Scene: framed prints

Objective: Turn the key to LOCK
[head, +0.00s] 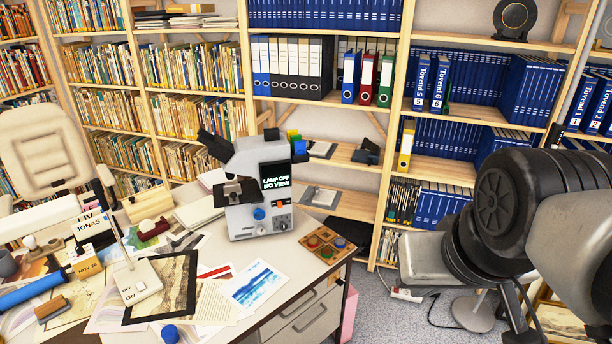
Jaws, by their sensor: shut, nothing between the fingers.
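I cannot make out a key or a LOCK marking in the head view. A desk drawer unit (312,322) with handles shows at the front right of the desk; any keyhole on it is too small to tell. A microscope (262,185) stands on the desk, with a blue knob, small front controls and a dark screen reading "LAMP OFF NO VIEW". My arm fills the right side of the view, with black joints and grey links. I cannot see any fingertips of my gripper.
A board with coloured round pieces (327,243) lies at the desk's right edge. Shelves of binders (290,68) stand behind.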

